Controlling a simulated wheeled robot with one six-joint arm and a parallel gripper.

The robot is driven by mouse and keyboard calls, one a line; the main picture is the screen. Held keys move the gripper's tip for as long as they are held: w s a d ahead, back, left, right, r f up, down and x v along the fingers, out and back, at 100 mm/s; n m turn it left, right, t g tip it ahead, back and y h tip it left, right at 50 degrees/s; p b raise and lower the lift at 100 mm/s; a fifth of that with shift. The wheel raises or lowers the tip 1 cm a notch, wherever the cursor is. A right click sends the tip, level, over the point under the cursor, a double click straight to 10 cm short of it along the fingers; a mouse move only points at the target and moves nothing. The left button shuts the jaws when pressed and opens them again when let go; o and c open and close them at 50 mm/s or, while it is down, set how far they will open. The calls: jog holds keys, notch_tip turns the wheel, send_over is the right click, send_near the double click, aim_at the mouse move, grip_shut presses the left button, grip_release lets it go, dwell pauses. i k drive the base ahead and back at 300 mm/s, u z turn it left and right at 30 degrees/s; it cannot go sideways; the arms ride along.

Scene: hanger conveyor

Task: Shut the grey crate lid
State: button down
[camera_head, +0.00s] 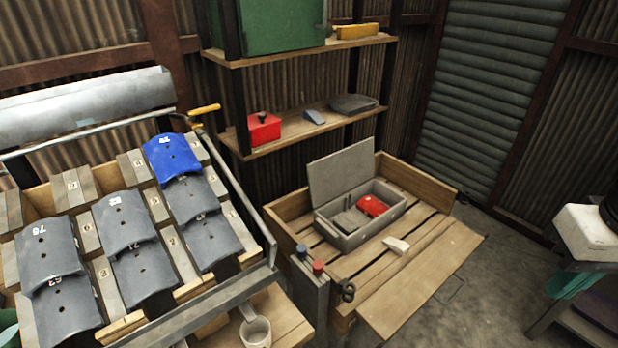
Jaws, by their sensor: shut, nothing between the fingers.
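The grey crate (352,242) stands on the slatted wooden bench at the centre right. Its grey lid (341,172) is open, standing up roughly vertical along the crate's back left side. Inside the crate lie a red object (372,205) and some grey pieces (349,220). My gripper does not show in this view, so I cannot see where it is relative to the lid.
The wooden bench (425,278) has raised sides at left and back. A small white block (396,245) lies before the crate. A shelf (310,130) stands behind. A rack of curved tiles (125,220) fills the left. Floor shows at right.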

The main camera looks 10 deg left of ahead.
aim_at(333, 175)
jog(key=k, duration=0.45)
jog(key=z, duration=0.65)
jog(key=i, duration=0.65)
jog(key=u, duration=1.4)
jog(key=i, duration=0.5)
